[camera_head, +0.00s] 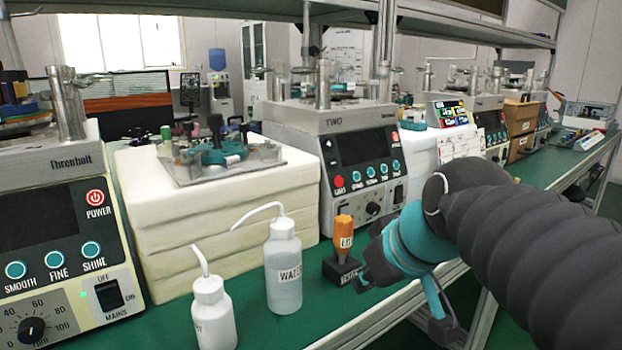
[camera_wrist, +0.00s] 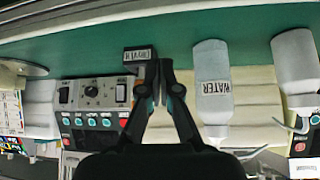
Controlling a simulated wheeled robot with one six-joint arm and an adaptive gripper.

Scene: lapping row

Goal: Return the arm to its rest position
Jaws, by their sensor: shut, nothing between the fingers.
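My arm, with its dark ribbed sleeve and teal band, reaches in from the right in the head view. My gripper (camera_head: 364,280) is over the front edge of the green bench (camera_head: 262,330), close to a small black holder (camera_head: 341,271) with an orange-handled tool (camera_head: 344,234) upright in it. In the wrist view my gripper (camera_wrist: 159,70) has its fingertips together with nothing between them. The holder (camera_wrist: 138,55) shows right beside the fingertips there; whether they touch it, I cannot tell.
A white bottle labelled WATER (camera_head: 284,268) and a smaller white bottle (camera_head: 213,315) stand left of the holder. Lapping machines (camera_head: 338,160) and a stack of cream blocks (camera_head: 160,235) line the bench behind. Open floor lies in front of the bench.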

